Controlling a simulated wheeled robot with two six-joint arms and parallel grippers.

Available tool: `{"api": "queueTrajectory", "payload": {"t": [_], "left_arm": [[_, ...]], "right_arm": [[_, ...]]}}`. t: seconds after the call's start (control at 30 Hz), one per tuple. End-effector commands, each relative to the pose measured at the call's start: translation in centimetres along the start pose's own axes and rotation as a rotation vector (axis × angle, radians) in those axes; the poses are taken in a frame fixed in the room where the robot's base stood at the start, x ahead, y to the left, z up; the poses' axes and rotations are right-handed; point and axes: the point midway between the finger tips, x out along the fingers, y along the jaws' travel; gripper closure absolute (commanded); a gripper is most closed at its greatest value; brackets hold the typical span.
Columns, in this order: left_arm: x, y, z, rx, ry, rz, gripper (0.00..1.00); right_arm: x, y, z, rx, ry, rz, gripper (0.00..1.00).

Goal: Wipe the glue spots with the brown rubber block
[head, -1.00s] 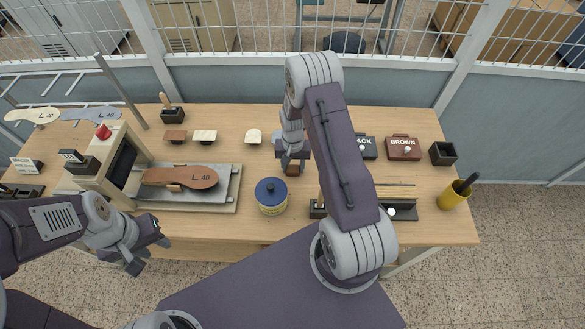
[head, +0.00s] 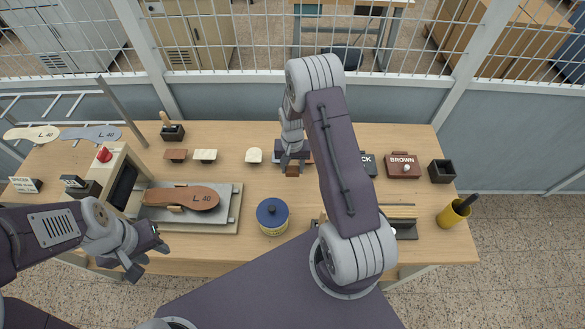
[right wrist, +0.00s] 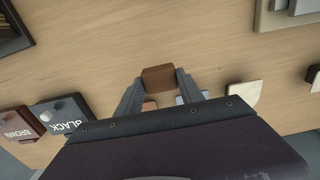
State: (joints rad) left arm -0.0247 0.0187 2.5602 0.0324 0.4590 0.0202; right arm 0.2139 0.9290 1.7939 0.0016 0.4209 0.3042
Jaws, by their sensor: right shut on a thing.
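My right gripper (head: 292,163) is shut on the brown rubber block (head: 292,171), over the middle of the table. In the right wrist view the block (right wrist: 158,77) sits between the two fingertips. My left gripper (head: 149,258) is open and empty near the table's front left edge, in front of the press.
Small pads (head: 205,155) lie behind. The BROWN box (head: 404,166), a black open box (head: 441,171) and a yellow cup (head: 453,213) are at the right. The table between tin and pads is clear.

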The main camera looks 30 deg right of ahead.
Motion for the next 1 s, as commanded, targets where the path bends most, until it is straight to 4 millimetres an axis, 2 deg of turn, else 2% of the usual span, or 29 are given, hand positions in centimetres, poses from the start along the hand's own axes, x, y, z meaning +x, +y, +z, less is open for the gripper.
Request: {"api": "queueTrajectory", "payload": {"t": [0.1, 0.4, 1.0], "left_arm": [[-1.2, 0.0, -0.1, 0.000, 0.000, 0.000, 0.64], [-2.8, 0.1, -0.3, 0.000, 0.000, 0.000, 0.64], [-2.7, 0.1, -0.3, 0.000, 0.000, 0.000, 0.64]], "right_arm": [[-1.5, 0.0, -0.1, -0.001, 0.001, 0.000, 1.00], [-3.6, -0.1, -0.2, -0.003, 0.000, 0.000, 1.00], [-3.6, -0.1, -0.2, -0.003, 0.000, 0.000, 1.00]]}}
